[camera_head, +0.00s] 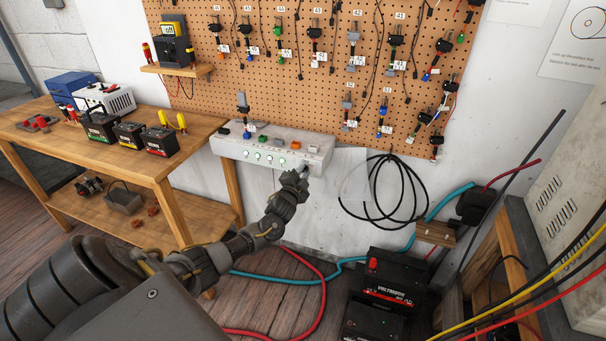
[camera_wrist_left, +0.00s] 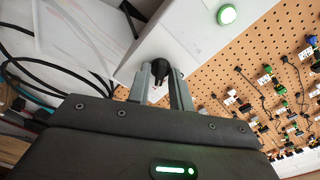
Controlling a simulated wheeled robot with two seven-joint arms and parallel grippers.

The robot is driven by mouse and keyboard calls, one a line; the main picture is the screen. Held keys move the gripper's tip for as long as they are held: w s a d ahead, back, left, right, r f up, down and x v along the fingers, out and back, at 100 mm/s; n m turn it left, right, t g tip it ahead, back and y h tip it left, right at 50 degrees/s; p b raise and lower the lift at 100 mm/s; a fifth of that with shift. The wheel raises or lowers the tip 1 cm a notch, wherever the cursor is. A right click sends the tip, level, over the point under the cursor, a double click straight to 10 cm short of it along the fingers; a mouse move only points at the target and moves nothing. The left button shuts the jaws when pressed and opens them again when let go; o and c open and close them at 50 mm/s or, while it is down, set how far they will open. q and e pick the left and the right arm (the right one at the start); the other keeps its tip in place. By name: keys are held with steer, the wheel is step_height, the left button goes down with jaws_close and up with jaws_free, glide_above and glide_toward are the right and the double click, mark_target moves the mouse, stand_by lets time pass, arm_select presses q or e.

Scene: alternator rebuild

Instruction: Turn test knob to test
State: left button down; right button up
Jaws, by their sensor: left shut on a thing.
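My left gripper (camera_head: 301,173) is at the right end of the front face of a pale grey test box (camera_head: 230,146) on the wall. In the left wrist view its two fingers (camera_wrist_left: 161,78) are shut on a black test knob (camera_wrist_left: 172,76), one finger on each side of it. The knob's pointer direction and markings cannot be made out. In the head view the gripper and arm hide the knob. A green lit button (camera_wrist_left: 227,15) shows on the box near the knob. My right gripper is not in view.
A pegboard (camera_head: 290,60) with several hanging connectors and cables is above the box. A clear sheet (camera_head: 354,176) and coiled black cable (camera_head: 401,215) hang to the right. A wooden bench (camera_head: 60,145) with batteries stands left. Black batteries (camera_head: 385,285) sit on the floor.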

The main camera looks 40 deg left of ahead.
arm_select(q)
steer(key=shift+r, duration=0.1)
steer(key=c, duration=1.5)
jaws_free()
steer(key=shift+w, duration=0.1)
steer(key=shift+c, duration=0.2)
steer(key=v, duration=1)
steer(key=shift+s+d, duration=0.25)
steer(key=shift+s, duration=0.1)
